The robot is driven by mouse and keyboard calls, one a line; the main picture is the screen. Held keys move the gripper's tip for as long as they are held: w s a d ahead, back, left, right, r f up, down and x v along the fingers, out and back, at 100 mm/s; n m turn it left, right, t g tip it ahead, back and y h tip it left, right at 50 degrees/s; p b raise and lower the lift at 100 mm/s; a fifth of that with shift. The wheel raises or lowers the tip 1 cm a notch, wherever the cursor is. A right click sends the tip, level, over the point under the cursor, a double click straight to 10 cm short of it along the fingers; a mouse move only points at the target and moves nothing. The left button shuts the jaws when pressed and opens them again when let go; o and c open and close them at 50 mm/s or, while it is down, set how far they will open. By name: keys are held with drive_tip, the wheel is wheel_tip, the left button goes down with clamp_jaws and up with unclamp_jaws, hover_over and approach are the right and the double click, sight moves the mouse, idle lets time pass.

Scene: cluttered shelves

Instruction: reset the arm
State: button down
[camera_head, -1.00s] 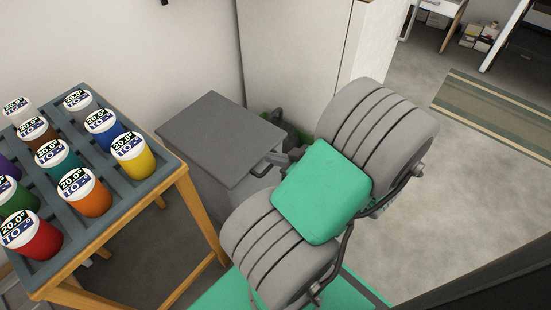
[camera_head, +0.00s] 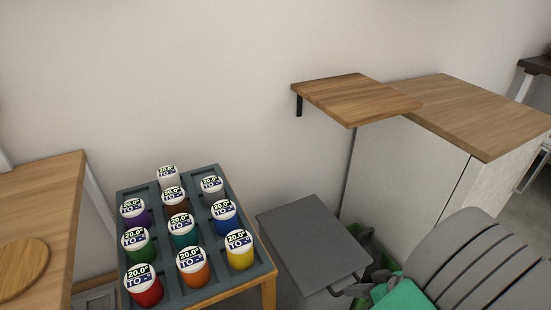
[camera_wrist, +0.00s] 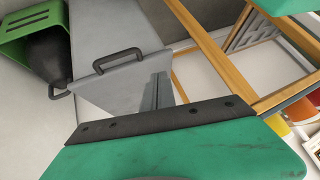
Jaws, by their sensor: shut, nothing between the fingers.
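My gripper (camera_wrist: 158,90) shows in the wrist view as narrow grey fingers beyond a dark bar and my green wrist housing. The fingers are together with nothing between them. They appear in front of a grey cabinet with a dark handle (camera_wrist: 118,60); I cannot tell the gap.
The grey cabinet (camera_head: 310,240) stands beside a wooden-framed rack (camera_head: 262,268) holding several coloured, white-lidded jars. A wooden wall shelf (camera_head: 355,97) and a tall cabinet (camera_head: 400,180) are at the right. A wooden table (camera_head: 50,190) is at the left. A green bin (camera_wrist: 25,35) shows in the wrist view.

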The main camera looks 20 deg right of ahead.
drive_tip(key=w+a+r+g+h+p, duration=0.1)
drive_tip(key=a+r+p, duration=0.5)
drive_tip(key=r, duration=0.6)
drive_tip(key=w+a+r+m+g+h+p, duration=0.1)
drive_tip(key=a+r+p, duration=0.5)
drive_tip(key=r, duration=0.6)
drive_tip(key=w+a+r+m+g+h+p, duration=0.1)
drive_tip(key=w+a+r+p, duration=0.4)
drive_tip(key=r, duration=0.7)
drive_tip(key=a+g+h+p, duration=0.1)
drive_tip(key=a+p, duration=0.1)
drive_tip(key=p, duration=0.1)
drive_tip(key=shift+r, duration=0.2)
